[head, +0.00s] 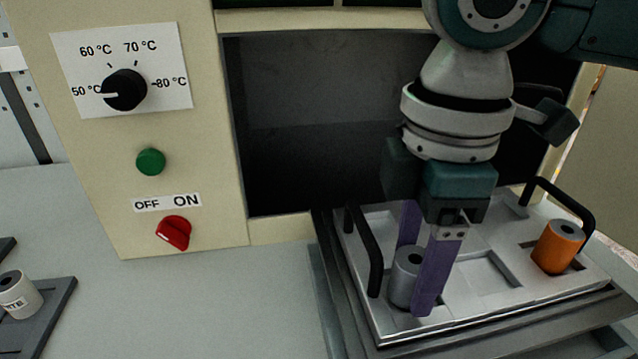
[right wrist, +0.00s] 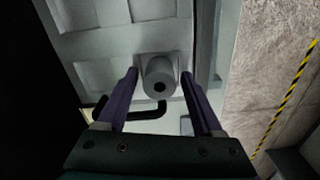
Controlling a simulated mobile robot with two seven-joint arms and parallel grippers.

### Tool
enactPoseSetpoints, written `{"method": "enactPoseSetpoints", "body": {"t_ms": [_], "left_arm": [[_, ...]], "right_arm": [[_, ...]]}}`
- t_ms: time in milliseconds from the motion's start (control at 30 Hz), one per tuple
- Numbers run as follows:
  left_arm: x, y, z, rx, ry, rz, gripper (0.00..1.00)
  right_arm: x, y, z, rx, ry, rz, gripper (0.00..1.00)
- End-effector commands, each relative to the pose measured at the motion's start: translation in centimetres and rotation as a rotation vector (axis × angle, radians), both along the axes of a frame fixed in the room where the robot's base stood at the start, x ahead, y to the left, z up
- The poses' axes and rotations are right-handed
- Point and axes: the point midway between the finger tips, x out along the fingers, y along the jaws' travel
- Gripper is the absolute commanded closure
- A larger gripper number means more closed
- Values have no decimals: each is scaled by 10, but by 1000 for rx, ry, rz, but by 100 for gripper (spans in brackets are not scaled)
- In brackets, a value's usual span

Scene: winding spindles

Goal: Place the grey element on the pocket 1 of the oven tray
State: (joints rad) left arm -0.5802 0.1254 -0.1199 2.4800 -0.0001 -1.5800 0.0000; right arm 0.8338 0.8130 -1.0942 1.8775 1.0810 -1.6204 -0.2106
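The grey element (head: 403,277), a cylinder with a hole in its top, stands upright at the near left corner of the oven tray (head: 384,332). It seems to sit in a pocket there, but its base is partly hidden. My right gripper (head: 416,278) points down with its purple fingers on either side of the element. In the right wrist view the grey element (right wrist: 160,78) lies between the fingers, with a small gap on each side, so the gripper is open. My left gripper is not in view.
An orange element (head: 557,247) stands at the tray's right side. Empty square pockets lie between. Black handles (head: 366,250) rise at the tray's left and right ends. The oven opening (head: 320,130) is behind. A white element (head: 18,295) sits on a dark plate at far left.

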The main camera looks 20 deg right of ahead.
Motion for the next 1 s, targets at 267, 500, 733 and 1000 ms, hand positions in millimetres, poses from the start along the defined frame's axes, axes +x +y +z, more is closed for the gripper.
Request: {"method": "enactPoseSetpoints", "body": {"t_ms": [267, 500, 733, 1000], "left_arm": [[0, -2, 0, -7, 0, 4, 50], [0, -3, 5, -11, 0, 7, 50], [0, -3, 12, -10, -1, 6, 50], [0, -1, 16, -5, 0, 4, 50]], "right_arm": [[0, 0, 0, 0, -1, 0, 24], [1, 0, 28, 0, -4, 1, 24], [1, 0, 81, 1, -6, 0, 24], [1, 0, 119, 0, -1, -1, 24]]}}
